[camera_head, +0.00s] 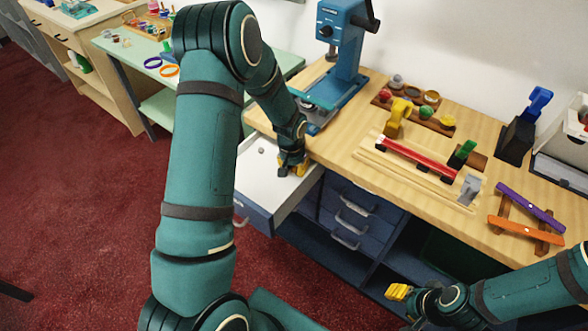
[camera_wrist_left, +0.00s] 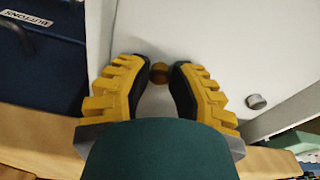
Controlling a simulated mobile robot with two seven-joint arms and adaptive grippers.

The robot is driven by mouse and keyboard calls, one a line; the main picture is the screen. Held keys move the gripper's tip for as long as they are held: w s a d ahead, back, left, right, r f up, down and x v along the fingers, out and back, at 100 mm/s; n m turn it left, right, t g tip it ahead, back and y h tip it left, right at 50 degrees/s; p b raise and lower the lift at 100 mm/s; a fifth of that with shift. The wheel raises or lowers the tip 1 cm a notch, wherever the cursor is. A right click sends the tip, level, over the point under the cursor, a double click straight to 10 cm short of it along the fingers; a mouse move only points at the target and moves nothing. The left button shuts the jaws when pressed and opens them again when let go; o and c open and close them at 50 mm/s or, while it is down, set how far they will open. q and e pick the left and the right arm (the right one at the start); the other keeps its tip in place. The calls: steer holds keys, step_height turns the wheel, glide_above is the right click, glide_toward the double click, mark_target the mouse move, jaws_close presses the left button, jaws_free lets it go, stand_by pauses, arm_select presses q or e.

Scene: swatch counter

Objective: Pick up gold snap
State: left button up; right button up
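The gold snap (camera_wrist_left: 158,72) is a small round brass-coloured piece on the white floor of the open drawer (camera_head: 254,172). In the left wrist view it sits between the tips of my left gripper (camera_wrist_left: 158,88), with a gap on both sides. In the head view my left gripper (camera_head: 293,168) points down into the drawer, and the snap is hidden by it. The left fingers are apart and hold nothing. A grey snap (camera_wrist_left: 256,101) lies apart to the right in the wrist view. My right gripper (camera_head: 398,292) is low in front of the counter; its finger gap does not show clearly.
A blue press (camera_head: 345,50) stands on the wooden counter behind the drawer. A red bar (camera_head: 418,157), clamps and a tray of coloured snaps are on the counter. The drawer's walls surround the left gripper. A label reading BUTTONS (camera_wrist_left: 25,18) shows at upper left.

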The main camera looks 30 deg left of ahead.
arm_select(q)
steer(key=shift+c, duration=0.8)
steer(key=shift+r, duration=0.1)
